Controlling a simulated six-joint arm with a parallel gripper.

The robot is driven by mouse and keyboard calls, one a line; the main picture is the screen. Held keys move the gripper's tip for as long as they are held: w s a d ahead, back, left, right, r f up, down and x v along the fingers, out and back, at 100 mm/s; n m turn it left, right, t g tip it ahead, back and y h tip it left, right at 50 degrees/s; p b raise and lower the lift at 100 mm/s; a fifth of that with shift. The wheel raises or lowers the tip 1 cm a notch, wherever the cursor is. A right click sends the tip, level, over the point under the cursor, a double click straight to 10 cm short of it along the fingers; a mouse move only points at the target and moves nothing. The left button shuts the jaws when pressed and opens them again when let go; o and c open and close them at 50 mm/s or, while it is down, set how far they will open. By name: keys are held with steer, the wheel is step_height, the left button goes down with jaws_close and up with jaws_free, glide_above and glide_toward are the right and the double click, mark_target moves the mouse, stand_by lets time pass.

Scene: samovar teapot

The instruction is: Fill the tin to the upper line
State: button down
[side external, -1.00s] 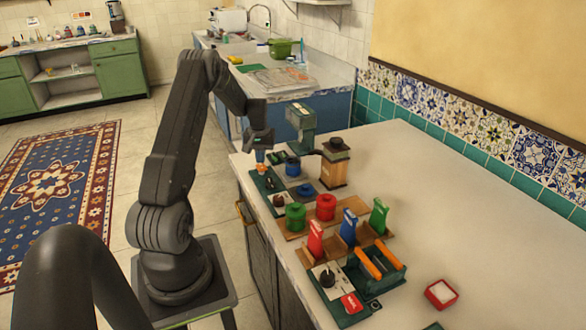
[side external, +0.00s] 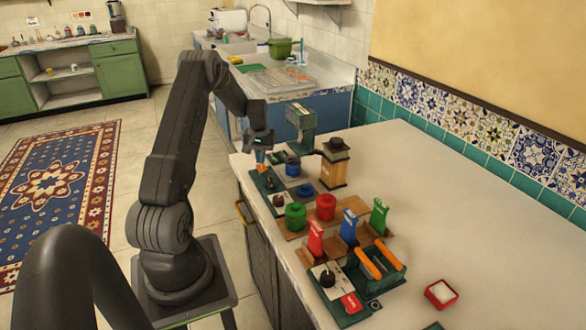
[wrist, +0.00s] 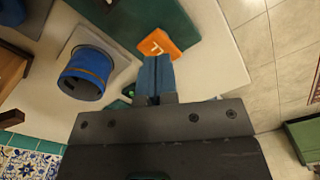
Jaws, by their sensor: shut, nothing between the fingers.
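A blue tin (wrist: 86,72) with an orange band near its rim stands upright on a pale square plate in the wrist view. It seems to be the dark blue vessel (side external: 293,166) in front of the teal dispenser (side external: 301,120) in the side view. I cannot see its contents or its upper line. My gripper (side external: 260,155) is shut and empty, pointing down over the counter's left edge. In the wrist view its closed blue fingers (wrist: 155,72) are right by an orange tab (wrist: 160,45) marked with a letter; I cannot tell whether they touch.
A dark green panel (side external: 267,183) lies along the counter edge. A wooden grinder-like box (side external: 333,170) stands right of the tin. The counter's right side is mostly clear.

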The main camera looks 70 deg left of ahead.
steer(key=shift+f, duration=1.35)
stand_by(6.7)
